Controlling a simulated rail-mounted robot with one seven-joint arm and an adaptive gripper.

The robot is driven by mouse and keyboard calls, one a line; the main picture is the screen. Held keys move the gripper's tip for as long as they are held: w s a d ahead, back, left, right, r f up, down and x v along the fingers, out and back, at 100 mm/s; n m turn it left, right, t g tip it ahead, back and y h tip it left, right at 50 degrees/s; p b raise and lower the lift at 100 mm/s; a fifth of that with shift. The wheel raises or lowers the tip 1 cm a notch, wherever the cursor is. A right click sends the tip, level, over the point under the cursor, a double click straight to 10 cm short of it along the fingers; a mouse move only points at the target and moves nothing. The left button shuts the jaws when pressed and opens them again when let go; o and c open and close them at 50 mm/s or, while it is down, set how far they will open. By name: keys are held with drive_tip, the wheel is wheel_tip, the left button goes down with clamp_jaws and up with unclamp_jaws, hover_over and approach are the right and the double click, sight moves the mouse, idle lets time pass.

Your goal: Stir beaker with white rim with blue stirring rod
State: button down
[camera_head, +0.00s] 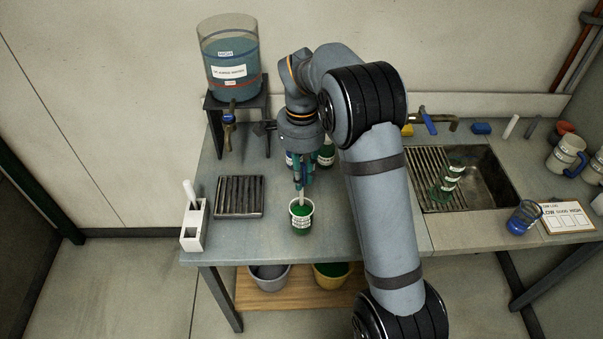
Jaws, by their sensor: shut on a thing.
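The beaker with a white rim (301,224) stands near the front edge of the table and holds green liquid. My gripper (302,181) is above it, pointing down and shut on a thin stirring rod (302,199). The rod is close to upright and its lower end reaches into the beaker's mouth. The visible part of the rod looks pale; its blue colour cannot be made out here. Its upper part is hidden by the fingers, and its tip is hidden in the beaker.
A white rod holder (194,238) with a white rod stands left, beside a dark ribbed rack (239,197). Vessels (327,155) stand behind my gripper, partly hidden. A tank (231,75) is on a stand at the back.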

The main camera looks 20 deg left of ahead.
sight(301, 204)
drive_tip(key=shift+f+b, duration=3.55)
drive_tip(key=shift+f, duration=0.65)
drive_tip(key=shift+d, duration=0.15)
